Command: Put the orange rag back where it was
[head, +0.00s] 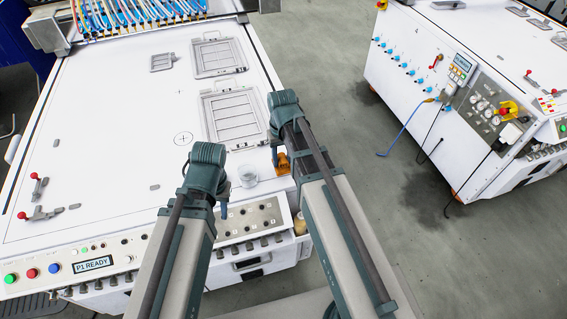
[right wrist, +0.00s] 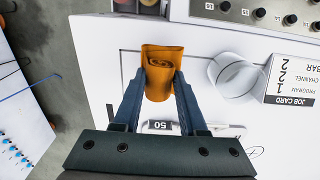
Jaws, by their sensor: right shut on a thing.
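The orange rag (right wrist: 162,62) is rolled up and sits between the two fingers of my right gripper (right wrist: 160,85) in the right wrist view. The fingers are shut on its sides. In the head view the rag (head: 284,163) is at the right front edge of the white table, below my right wrist. I cannot tell whether the rag touches the surface. My left gripper (head: 224,211) points down over the front control panel; its fingers are mostly hidden by the arm.
A clear cup (head: 248,176) stands just left of the rag; a job card (right wrist: 291,82) lies beside it. A small label reading 50 (right wrist: 160,126) is near the rag. Grey frames (head: 234,117) lie behind on the table (head: 110,130). A second white machine (head: 440,60) stands at right.

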